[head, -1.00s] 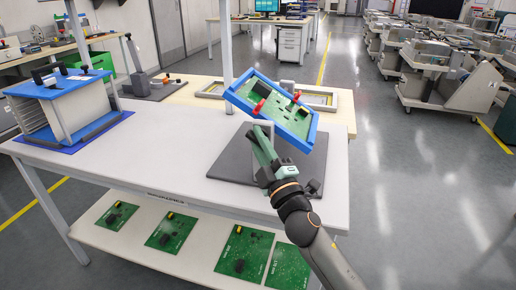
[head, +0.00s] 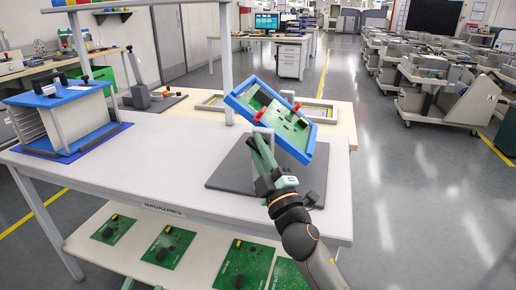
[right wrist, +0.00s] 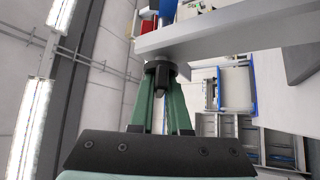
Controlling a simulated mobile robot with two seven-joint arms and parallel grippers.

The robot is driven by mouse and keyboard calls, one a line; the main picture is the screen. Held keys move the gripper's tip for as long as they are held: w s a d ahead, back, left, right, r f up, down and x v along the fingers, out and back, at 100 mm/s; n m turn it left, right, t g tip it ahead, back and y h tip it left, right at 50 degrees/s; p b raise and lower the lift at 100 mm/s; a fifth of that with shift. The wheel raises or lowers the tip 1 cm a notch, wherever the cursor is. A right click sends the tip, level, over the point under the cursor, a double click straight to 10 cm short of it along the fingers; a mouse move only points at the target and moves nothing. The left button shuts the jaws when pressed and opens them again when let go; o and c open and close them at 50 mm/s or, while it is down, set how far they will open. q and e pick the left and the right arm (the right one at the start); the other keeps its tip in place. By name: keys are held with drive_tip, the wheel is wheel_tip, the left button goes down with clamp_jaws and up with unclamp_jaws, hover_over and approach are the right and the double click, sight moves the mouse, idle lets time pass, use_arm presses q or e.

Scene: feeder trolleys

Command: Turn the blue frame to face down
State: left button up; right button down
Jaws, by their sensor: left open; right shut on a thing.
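The blue frame (head: 229,99) holds a green circuit board (head: 283,121) with red clips (head: 259,115). It stands tilted over a dark grey base plate (head: 225,174), its board side showing, its right end lower. A grey post (head: 265,131) rises at its near side. My right gripper (head: 258,142) is at this near side. In the right wrist view its fingers (right wrist: 161,98) are shut on a dark knob (right wrist: 160,73) below a grey part (right wrist: 220,35). My left gripper (head: 142,285) shows only as green fingertips at the bottom edge, apart and empty, far from the frame.
The white table (head: 165,160) is clear left of the base plate. A blue-topped magazine rack (head: 62,105) stands at its left end. A white upright (head: 225,60) rises behind the frame. Several green boards (head: 168,246) lie on the lower shelf.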

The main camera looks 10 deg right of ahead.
drive_tip(key=c, duration=0.9)
unclamp_jaws()
drive_tip(key=shift+s+d+f, duration=0.1)
drive_tip(key=shift+s+f, duration=0.2)
drive_tip(key=shift+s, duration=0.25)
use_arm(q)
drive_tip(key=shift+m+t+h, duration=0.7)
drive_tip(key=shift+t+h, duration=0.2)
drive_tip(key=r, duration=0.2)
drive_tip(key=s+r+b, duration=0.1)
drive_tip(key=r, duration=0.2)
drive_tip(key=shift+d, duration=0.2)
use_arm(e)
drive_tip(key=v, duration=1.1)
drive_tip(key=shift+s, duration=0.15)
